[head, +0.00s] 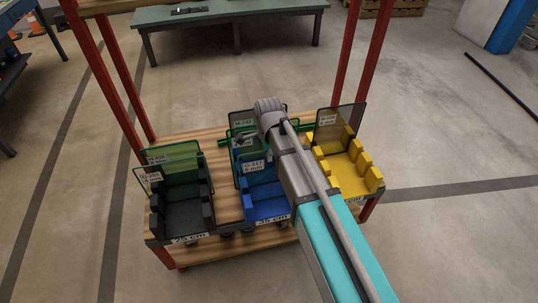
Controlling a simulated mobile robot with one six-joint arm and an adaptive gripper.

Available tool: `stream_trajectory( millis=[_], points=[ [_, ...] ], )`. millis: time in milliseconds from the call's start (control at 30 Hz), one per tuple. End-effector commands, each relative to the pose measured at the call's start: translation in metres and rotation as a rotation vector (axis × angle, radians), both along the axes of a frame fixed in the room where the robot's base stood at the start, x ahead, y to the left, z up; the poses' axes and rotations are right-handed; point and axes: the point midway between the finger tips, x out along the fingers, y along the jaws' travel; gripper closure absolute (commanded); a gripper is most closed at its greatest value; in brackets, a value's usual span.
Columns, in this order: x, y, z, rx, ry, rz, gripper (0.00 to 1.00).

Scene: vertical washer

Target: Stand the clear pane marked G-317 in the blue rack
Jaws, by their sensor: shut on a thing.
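The clear pane marked G-317 (245,176) is upright at the back of the blue rack (268,208), its label facing me. Its right part is hidden behind my arm. My gripper (243,139) is at the pane's upper edge, shut on it. I cannot tell whether the pane's lower edge rests in a slot of the rack or hangs just above it.
Right is a yellow rack (355,180) with a grey pane (340,119). Another marked pane (240,119) stands behind my gripper. Red posts (102,70) rise from the wooden cart (229,205).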

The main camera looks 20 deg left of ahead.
Motion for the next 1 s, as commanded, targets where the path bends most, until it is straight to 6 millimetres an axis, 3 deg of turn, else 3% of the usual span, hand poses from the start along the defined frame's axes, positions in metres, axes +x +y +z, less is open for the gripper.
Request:
stream_trajectory(
  millis=[967,1000],
  points=[
    [-0.0002,0.0003,-0.009,0.0,0.0,0.001,1.0],
    [-0.0002,0.0003,-0.009,0.0,0.0,0.001,0.9]
  ],
)
